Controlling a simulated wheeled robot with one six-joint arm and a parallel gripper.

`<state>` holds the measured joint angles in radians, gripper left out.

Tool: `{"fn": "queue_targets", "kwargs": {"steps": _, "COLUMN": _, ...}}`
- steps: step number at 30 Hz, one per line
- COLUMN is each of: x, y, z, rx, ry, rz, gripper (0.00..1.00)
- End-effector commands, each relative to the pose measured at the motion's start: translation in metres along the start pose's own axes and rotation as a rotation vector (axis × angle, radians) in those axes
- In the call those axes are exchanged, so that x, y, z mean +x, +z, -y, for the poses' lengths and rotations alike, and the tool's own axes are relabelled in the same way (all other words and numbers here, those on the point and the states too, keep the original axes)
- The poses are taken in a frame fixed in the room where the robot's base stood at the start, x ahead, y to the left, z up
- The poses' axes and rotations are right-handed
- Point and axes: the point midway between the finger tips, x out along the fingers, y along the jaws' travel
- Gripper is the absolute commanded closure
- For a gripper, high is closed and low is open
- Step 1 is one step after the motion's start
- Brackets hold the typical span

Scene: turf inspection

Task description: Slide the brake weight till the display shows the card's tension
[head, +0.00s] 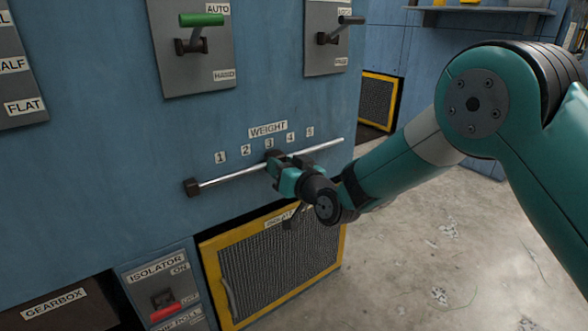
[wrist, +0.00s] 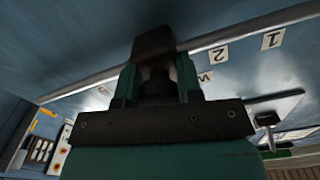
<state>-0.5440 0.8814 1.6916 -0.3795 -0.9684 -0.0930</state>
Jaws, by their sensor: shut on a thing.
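The brake weight (head: 272,155) is a dark block on a thin metal rod (head: 232,175) under the WEIGHT label (head: 268,129). It sits close below the number 3 mark (head: 269,143). My gripper (head: 277,166) is shut on the weight, reaching it from the right front. In the wrist view the dark weight (wrist: 153,45) sits between the teal fingers of my gripper (wrist: 158,80), with the rod running behind. The fingers and arm hide part of the weight in the head view. I cannot make out a display or a tension card in either view.
A green-handled AUTO/HAND lever (head: 201,20) and a dark-handled lever (head: 350,20) are above the rod. A yellow-framed mesh guard (head: 345,255) and an ISOLATOR switch (head: 163,303) are below. The rod is clear on both sides of the weight, with a dark end block (head: 192,187) at left.

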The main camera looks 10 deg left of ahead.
Motion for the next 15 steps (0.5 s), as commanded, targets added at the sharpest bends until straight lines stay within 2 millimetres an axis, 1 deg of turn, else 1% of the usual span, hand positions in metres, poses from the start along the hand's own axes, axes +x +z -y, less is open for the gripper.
{"fn": "queue_targets", "kwargs": {"steps": 6, "x": 0.0005, "y": -0.0002, "z": 0.0010, "rx": -0.001, "ry": -0.002, "rz": 0.001, "gripper": 1.00}}
{"fn": "queue_targets", "kwargs": {"steps": 7, "x": 0.0005, "y": -0.0002, "z": 0.0010, "rx": -0.001, "ry": -0.002, "rz": 0.001, "gripper": 0.60}}
{"fn": "queue_targets", "kwargs": {"steps": 8, "x": 0.0005, "y": -0.0003, "z": 0.0009, "rx": -0.001, "ry": -0.002, "rz": 0.001, "gripper": 0.53}}
{"fn": "queue_targets", "kwargs": {"steps": 9, "x": 0.0004, "y": -0.0003, "z": 0.0006, "rx": -0.001, "ry": -0.001, "rz": 0.001, "gripper": 0.44}}
{"fn": "queue_targets", "kwargs": {"steps": 10, "x": 0.0003, "y": -0.0004, "z": 0.0004, "rx": -0.001, "ry": -0.001, "rz": 0.001, "gripper": 0.41}}
{"fn": "queue_targets", "kwargs": {"steps": 15, "x": -0.0002, "y": -0.0007, "z": -0.0008, "rx": -0.001, "ry": 0.001, "rz": 0.000, "gripper": 0.41}}
